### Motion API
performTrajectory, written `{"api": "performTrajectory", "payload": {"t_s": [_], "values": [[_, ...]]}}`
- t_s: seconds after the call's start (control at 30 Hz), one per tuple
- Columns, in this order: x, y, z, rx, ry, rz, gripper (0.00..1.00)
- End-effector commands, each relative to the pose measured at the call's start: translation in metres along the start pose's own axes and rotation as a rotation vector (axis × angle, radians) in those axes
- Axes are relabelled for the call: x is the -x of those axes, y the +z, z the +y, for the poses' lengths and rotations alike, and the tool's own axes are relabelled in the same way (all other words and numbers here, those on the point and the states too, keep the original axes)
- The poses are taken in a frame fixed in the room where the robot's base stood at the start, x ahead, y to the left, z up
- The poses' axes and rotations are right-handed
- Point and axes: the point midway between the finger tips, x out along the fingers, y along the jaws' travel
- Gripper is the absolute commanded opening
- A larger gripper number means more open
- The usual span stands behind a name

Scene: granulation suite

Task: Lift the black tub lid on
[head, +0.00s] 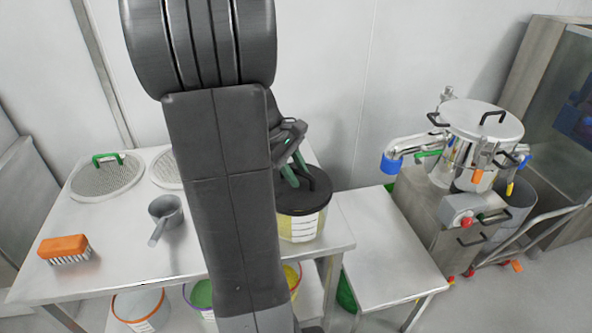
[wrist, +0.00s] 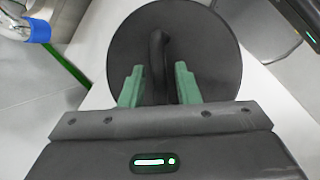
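The round black lid (head: 300,204) covers the top of a pale tub (head: 298,229) with a white and yellow label, near the right end of the steel table. I cannot tell whether the lid is fully seated. In the wrist view the black lid (wrist: 215,55) fills the upper middle, with its raised bar handle (wrist: 159,45) running toward me. My gripper (wrist: 158,84) is open, its green fingers on either side of the handle. In the head view my gripper (head: 293,174) is partly hidden by my arm.
A scoop (head: 167,212), an orange brush (head: 64,248) and a mesh disc with a green handle (head: 105,180) lie on the table's left. Several buckets stand below. A lower steel table (head: 390,260) to the right is bare. A steel vessel (head: 470,140) stands beyond it.

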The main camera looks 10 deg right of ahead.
Motion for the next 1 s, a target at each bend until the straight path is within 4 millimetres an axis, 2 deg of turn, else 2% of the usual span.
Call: {"api": "performTrajectory", "payload": {"t_s": [0.3, 0.43, 0.57, 0.8, 1.0], "values": [[0.001, 0.0, 0.0, 0.0, 0.0, 0.0, 0.37], [0.009, 0.0, 0.001, -0.001, 0.001, 0.001, 0.37], [0.032, -0.001, 0.001, 0.0, 0.004, 0.004, 0.37], [0.088, -0.001, 0.0, 0.001, 0.003, 0.005, 0.37], [0.123, -0.001, 0.0, 0.001, 0.002, 0.003, 0.37]]}}
